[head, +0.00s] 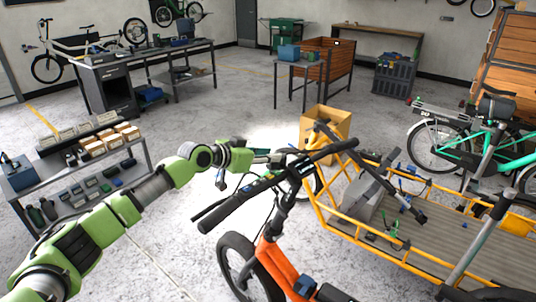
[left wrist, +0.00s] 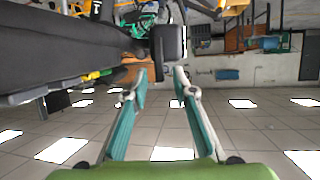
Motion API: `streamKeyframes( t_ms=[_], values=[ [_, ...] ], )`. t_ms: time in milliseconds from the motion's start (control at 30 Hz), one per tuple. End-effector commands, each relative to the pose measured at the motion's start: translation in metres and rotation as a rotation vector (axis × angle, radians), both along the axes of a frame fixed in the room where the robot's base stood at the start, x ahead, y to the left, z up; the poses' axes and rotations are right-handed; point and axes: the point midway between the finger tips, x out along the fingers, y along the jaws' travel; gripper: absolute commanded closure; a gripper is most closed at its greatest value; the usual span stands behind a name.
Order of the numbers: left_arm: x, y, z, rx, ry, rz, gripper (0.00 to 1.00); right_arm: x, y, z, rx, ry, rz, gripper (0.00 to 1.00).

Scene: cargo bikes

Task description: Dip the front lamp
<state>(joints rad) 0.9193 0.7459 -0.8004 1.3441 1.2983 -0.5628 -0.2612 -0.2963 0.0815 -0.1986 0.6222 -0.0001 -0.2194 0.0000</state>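The orange cargo bike (head: 268,258) stands in the foreground, with its black handlebar (head: 255,193) running up to the right. My left gripper (head: 270,157) is beyond the handlebar, near the front of the bike. In the left wrist view its two teal fingers (left wrist: 160,82) are apart, with nothing between the tips. A dark box-shaped part (left wrist: 168,43), probably the front lamp, shows just ahead of the fingertips; I cannot tell whether they touch it. The lamp is not clear in the head view. My right gripper is not in view.
The yellow-railed cargo bed (head: 450,250) fills the right foreground. A cardboard box (head: 325,122) stands beyond the handlebar. A low shelf with small boxes (head: 105,142) is at left. A workbench (head: 140,60) stands behind it. A green bike (head: 485,150) is at right.

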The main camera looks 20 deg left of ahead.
Motion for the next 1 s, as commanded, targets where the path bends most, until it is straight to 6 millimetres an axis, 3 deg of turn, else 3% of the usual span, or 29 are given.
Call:
streamKeyframes(
  t_ms=[100, 200, 233, 467, 800, 1000],
  values=[
    [0.0, 0.0, 0.0, 0.0, 0.0, 0.0, 0.75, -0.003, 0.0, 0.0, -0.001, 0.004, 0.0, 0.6],
    [0.0, 0.0, 0.0, 0.0, 0.0, 0.0, 0.98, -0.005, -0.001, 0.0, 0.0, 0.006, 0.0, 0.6],
    [0.0, 0.0, 0.0, 0.0, 0.0, 0.0, 1.0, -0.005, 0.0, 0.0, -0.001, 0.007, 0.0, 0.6],
    [0.0, 0.001, -0.001, -0.009, 0.005, 0.002, 1.0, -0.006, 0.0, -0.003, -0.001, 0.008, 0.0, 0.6],
    [0.008, 0.014, -0.008, -0.246, 0.136, 0.018, 1.0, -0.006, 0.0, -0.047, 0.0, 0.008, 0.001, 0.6],
    [0.011, 0.02, -0.007, -0.368, 0.206, 0.025, 1.0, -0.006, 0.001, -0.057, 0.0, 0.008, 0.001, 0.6]
  ],
)
